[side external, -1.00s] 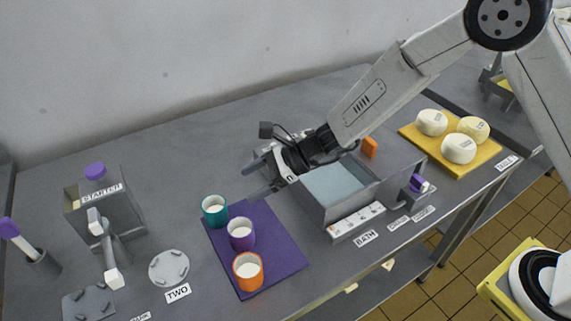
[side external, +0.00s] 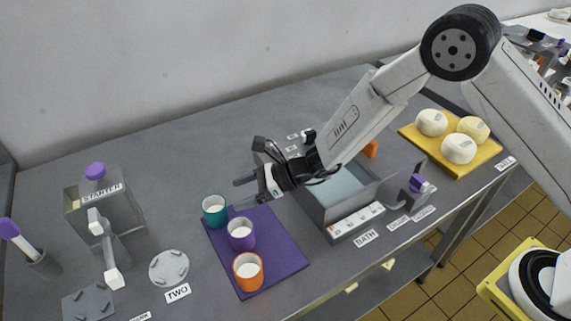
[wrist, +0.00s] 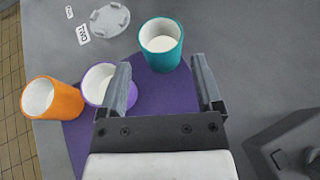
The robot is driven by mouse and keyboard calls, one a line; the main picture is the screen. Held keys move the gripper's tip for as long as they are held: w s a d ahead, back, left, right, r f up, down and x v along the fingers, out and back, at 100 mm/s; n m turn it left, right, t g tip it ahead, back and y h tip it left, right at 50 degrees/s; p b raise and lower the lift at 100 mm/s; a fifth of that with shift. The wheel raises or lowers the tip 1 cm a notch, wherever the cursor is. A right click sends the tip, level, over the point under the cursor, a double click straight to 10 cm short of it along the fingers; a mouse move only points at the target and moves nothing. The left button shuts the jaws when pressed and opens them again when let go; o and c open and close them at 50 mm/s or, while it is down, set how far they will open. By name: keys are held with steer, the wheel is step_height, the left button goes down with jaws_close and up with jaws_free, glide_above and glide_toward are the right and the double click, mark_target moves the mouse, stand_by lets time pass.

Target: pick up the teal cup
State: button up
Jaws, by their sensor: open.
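The teal cup (side external: 214,210) stands upright at the far left corner of the purple mat (side external: 280,256), with white contents. In the wrist view the teal cup (wrist: 161,41) is ahead of my gripper (wrist: 163,82), beyond the fingertips and roughly between their lines. My gripper (side external: 240,191) is open and empty, to the right of the cup in the side view and apart from it. A purple cup (side external: 241,234) and an orange cup (side external: 248,271) stand on the mat in a row with the teal cup. In the wrist view the left finger overlaps the purple cup (wrist: 101,84).
A bath basin (side external: 345,190) stands right of the mat, beneath my arm. A starter dispenser (side external: 103,205) and a round plate (side external: 169,267) are to the left. A yellow board (side external: 450,150) with white rounds is at the right. Bare table lies behind the teal cup.

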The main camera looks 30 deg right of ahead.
mark_target(216, 213)
step_height(216, 213, down, 4)
steer(key=shift+f, duration=0.1)
steer(key=shift+w+a, duration=0.2)
steer(key=shift+a, duration=0.4)
steer(key=shift+a+f, duration=0.1)
steer(key=shift+w, duration=0.1)
steer(key=shift+x, duration=2.9)
steer(key=c, duration=1)
